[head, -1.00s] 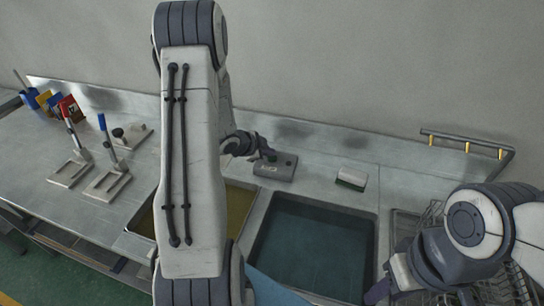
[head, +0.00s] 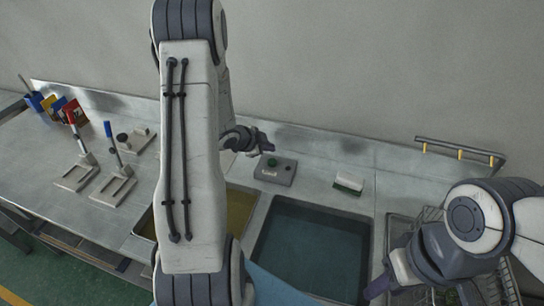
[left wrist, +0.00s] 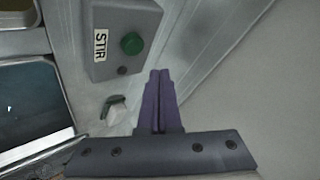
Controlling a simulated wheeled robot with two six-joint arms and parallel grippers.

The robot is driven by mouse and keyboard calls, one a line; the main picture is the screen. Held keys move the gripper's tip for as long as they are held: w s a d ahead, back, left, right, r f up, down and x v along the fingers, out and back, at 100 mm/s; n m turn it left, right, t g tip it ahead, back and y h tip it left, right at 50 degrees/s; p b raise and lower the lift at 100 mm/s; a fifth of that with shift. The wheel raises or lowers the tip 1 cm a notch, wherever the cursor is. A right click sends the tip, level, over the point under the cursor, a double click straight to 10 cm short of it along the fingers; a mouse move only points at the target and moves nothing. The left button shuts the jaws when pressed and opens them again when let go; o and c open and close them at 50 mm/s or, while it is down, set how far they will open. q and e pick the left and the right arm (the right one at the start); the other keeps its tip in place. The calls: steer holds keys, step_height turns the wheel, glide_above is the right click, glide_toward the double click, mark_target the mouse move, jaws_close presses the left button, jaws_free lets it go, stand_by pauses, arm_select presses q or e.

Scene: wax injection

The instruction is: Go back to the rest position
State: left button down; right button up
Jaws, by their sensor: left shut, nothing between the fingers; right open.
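My left arm rises through the middle of the head view, and its gripper (head: 264,146) is above the back of the counter, just behind the grey control box (head: 275,170). In the left wrist view the purple fingers (left wrist: 159,100) are together with nothing between them. The box there (left wrist: 123,40) has a green button (left wrist: 132,43) and a label reading STIR. The fingers are apart from the button.
A teal liquid tank (head: 312,245) and a yellowish tank (head: 240,212) are set in the counter. A white and green block (head: 349,181) lies behind. A wire rack (head: 400,232) is at right, a rail (head: 460,150) at the back right. Clamp stands (head: 117,185) stand left.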

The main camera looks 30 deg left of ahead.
arm_select(q)
step_height(320, 180, up, 2)
steer(key=shift+r+p, duration=0.25)
steer(key=shift+p, duration=0.55)
steer(key=shift+f, duration=0.1)
steer(key=s+d+r+n+g+y, duration=0.1)
steer(key=s+d+r+g, duration=0.3)
steer(key=d, duration=0.6)
steer(key=s+d+r+n+t+y, duration=0.1)
steer(key=s+d+r+n, duration=0.1)
steer(key=d+r, duration=0.5)
steer(key=s+d+g, duration=0.2)
steer(key=s+d, duration=0.2)
steer(key=s, duration=0.4)
steer(key=s+d+r+g+h, duration=0.1)
steer(key=s+d+g, duration=0.1)
steer(key=s+d, duration=0.3)
steer(key=s+d+r+g, duration=0.1)
steer(key=s+d, duration=0.4)
steer(key=s, duration=0.6)
steer(key=shift+r+n+g, duration=0.25)
steer(key=shift+n+g, duration=0.15)
steer(key=shift+g, duration=0.1)
